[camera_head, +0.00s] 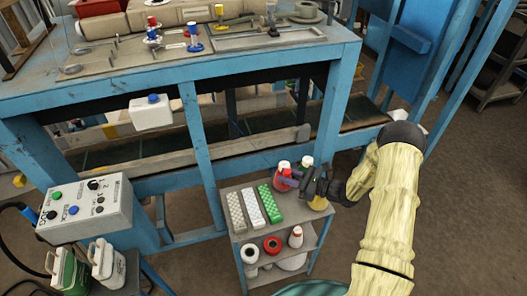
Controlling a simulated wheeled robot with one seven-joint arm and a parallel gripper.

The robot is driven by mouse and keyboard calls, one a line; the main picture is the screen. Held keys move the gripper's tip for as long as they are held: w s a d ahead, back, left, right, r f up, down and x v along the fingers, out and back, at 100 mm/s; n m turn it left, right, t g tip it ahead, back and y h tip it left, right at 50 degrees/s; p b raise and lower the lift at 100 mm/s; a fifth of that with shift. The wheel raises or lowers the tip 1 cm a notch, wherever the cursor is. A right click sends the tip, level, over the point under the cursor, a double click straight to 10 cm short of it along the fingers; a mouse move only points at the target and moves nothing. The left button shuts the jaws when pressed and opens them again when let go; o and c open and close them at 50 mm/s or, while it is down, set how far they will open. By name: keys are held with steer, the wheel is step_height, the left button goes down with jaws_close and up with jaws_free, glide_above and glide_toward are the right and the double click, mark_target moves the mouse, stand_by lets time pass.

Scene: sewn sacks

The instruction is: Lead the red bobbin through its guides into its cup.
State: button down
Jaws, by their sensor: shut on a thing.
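A red bobbin (283,169) with a pale top is upright at the back right of a small grey cart's top (243,231). My dark gripper (289,179) reaches in from the right and is shut on the red bobbin, its fingers at the bobbin's lower part. I cannot tell whether the bobbin touches the cart top. On the blue-framed bench (270,49), small posts with red (152,21), blue (153,34) and yellow (195,47) parts stand on a plate. I cannot tell which are guides or cups.
Grey, white and green ridged strips (253,206) lie left on the cart. Spools fill the shelf below. A control box (88,208) stands at left.

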steer(key=s+d+f+m+t+h+b, duration=0.2)
steer(key=s+d+f+t+b, duration=0.1)
steer(key=s+d+f, duration=0.4)
step_height(320, 180, down, 2)
steer(key=shift+s+f+m, duration=0.15)
steer(key=shift+s+m, duration=0.15)
steer(key=shift+s, duration=0.65)
